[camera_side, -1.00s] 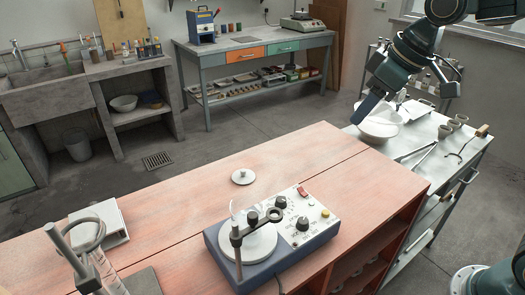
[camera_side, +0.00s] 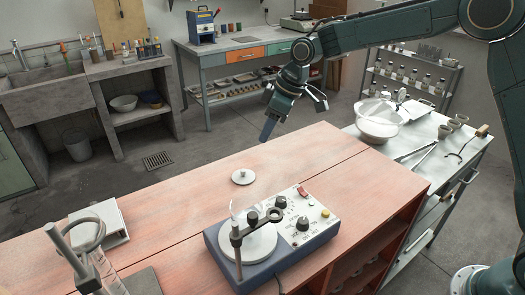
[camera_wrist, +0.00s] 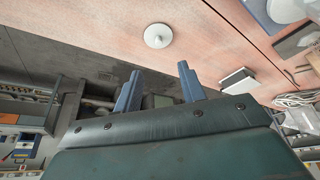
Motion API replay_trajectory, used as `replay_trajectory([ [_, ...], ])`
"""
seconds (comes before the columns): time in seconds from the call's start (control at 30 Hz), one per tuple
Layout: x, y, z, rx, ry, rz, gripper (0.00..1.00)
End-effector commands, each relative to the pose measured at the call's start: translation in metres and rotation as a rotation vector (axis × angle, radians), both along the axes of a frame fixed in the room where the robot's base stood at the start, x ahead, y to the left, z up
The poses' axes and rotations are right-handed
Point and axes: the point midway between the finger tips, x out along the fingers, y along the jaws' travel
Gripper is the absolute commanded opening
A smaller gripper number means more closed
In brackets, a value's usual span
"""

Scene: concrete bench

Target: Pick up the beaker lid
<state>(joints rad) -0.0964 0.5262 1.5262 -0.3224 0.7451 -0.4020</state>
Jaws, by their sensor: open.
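The beaker lid (camera_side: 243,176) is a small white disc with a knob on top. It lies flat on the reddish wooden bench top (camera_side: 190,214), behind the hotplate. In the wrist view the lid (camera_wrist: 158,36) sits beyond the fingertips, near the top centre. My gripper (camera_side: 268,130) is in the air above and to the right of the lid in the side view, clear of it. Its two blue fingers (camera_wrist: 155,72) are apart with nothing between them.
A hotplate stirrer (camera_side: 305,222) with a clamp post stands in front of the lid. A ring stand (camera_side: 88,250) and a small white-topped box (camera_side: 104,222) are at the left. A metal side table with a white bowl (camera_side: 378,120) is at the right. The bench around the lid is clear.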

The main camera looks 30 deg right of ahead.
Motion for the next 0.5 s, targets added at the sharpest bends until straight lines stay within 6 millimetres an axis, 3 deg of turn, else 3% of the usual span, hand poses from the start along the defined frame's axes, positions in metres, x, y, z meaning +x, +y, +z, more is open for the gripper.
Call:
replay_trajectory([
  [0.13,0.009,0.005,-0.012,0.001,0.003,0.024,0.40],
  [0.5,0.012,0.008,-0.019,0.002,0.004,0.029,0.40],
])
